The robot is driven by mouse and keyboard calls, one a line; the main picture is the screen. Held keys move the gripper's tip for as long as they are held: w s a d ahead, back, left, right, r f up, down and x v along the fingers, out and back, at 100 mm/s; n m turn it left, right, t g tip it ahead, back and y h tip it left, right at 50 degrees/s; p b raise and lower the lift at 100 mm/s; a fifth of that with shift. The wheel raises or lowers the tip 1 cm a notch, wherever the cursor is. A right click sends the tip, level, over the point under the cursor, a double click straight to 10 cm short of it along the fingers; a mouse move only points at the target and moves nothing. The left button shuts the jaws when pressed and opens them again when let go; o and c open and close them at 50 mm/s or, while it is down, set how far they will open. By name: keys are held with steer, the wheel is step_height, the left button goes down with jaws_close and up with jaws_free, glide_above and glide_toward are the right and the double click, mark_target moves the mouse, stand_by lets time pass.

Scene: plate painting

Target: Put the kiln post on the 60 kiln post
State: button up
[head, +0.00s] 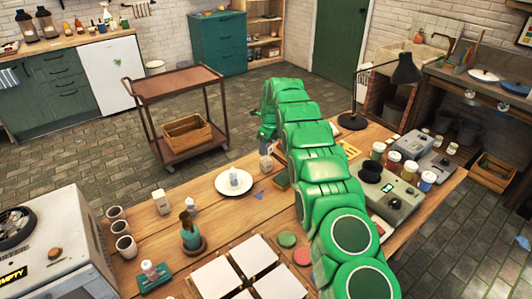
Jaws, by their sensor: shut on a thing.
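My green arm reaches away from me over the wooden table, and my gripper (266,138) points down at its far end, small and partly hidden by the arm. A small pale kiln post (265,148) shows at the fingertips, and my gripper is shut on it. A beige block (266,163), which looks like another kiln post, stands right below it on the table; I cannot tell whether the two touch. Another pale upright block (161,202) stands further left, near the cups. Any number on the blocks is too small to read.
A white plate (249,188) with a small pale thing on it lies just left of my gripper. A black lamp (405,70) and paint jars (393,160) stand right of my arm.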

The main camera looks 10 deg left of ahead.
steer(key=shift+w+f, duration=0.1)
steer(key=shift+f, duration=0.1)
steer(key=shift+f, duration=1.45)
steer(key=shift+a+f, duration=0.1)
steer(key=shift+f, duration=0.05)
steer(key=o, duration=1.1)
